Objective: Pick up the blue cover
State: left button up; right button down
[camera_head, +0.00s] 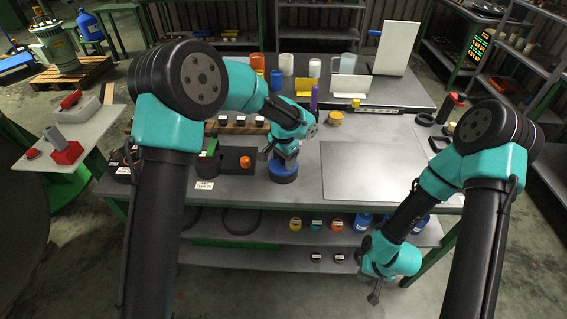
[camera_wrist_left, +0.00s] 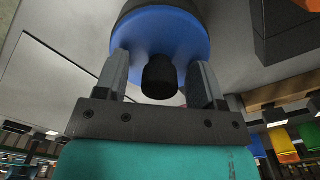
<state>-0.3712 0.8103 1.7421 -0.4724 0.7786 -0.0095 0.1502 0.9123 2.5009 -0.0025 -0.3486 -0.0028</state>
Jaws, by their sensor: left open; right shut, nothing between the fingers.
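The blue cover (camera_head: 283,166) is a round blue disc on a black round base, upright on the workbench (camera_head: 240,188) near its middle. In the left wrist view the blue cover (camera_wrist_left: 160,30) shows a black knob (camera_wrist_left: 159,77) at its centre. My left gripper (camera_head: 286,153) is right above the cover, pointing down. In the wrist view my left gripper (camera_wrist_left: 161,78) is open, with one finger on each side of the knob and gaps between. My right gripper (camera_head: 375,297) is shut and empty, low in front of the bench at right.
A grey plate (camera_head: 370,170) lies right of the cover. A black box with an orange knob (camera_head: 245,162) stands just left of it. Bottles and cups stand at the back. Several coloured jars (camera_head: 317,224) sit on the shelf below.

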pick_arm(q)
jog(key=shift+c, duration=0.4)
grip_shut()
jog(key=shift+r, duration=0.1)
jog(key=shift+r, duration=1.15)
jog(key=shift+s+r, duration=0.35)
jog(key=shift+r, duration=0.25)
jog(key=s+d+r, duration=0.1)
jog(key=s, duration=1.4)
jog(key=shift+d+r, duration=0.2)
jog(key=shift+s, duration=0.1)
